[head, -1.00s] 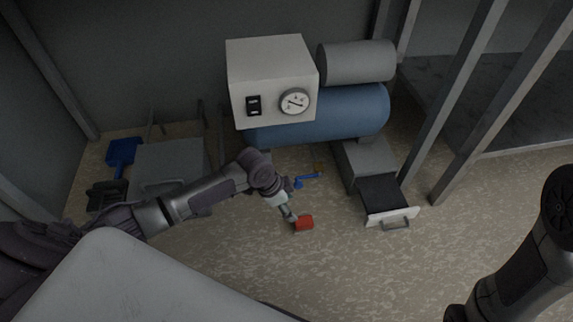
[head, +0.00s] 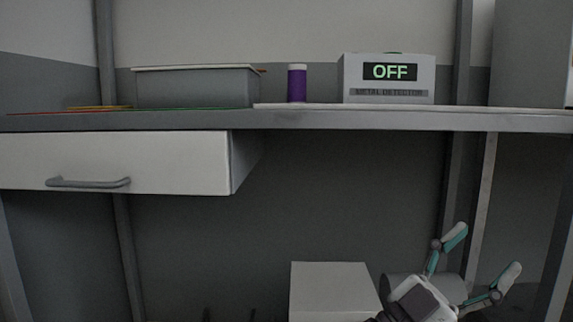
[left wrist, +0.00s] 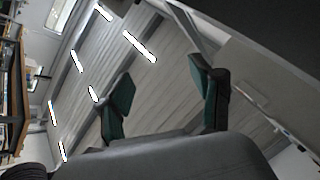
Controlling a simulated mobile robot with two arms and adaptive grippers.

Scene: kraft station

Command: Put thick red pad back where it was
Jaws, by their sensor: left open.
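No thick red pad shows in either view now. My left gripper (head: 482,256) is at the lower right of the head view, below the bench top, with its two teal-and-white fingers spread wide. The left wrist view shows the same gripper (left wrist: 163,98) with its fingers apart and nothing between them. My right gripper is not in view.
The bench top (head: 330,116) holds a grey bin (head: 196,88), a purple can (head: 296,85) and a metal detector (head: 388,80) reading OFF. Thin coloured edges lie at left. A drawer (head: 115,163) juts out below. A white box (head: 335,290) stands lower.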

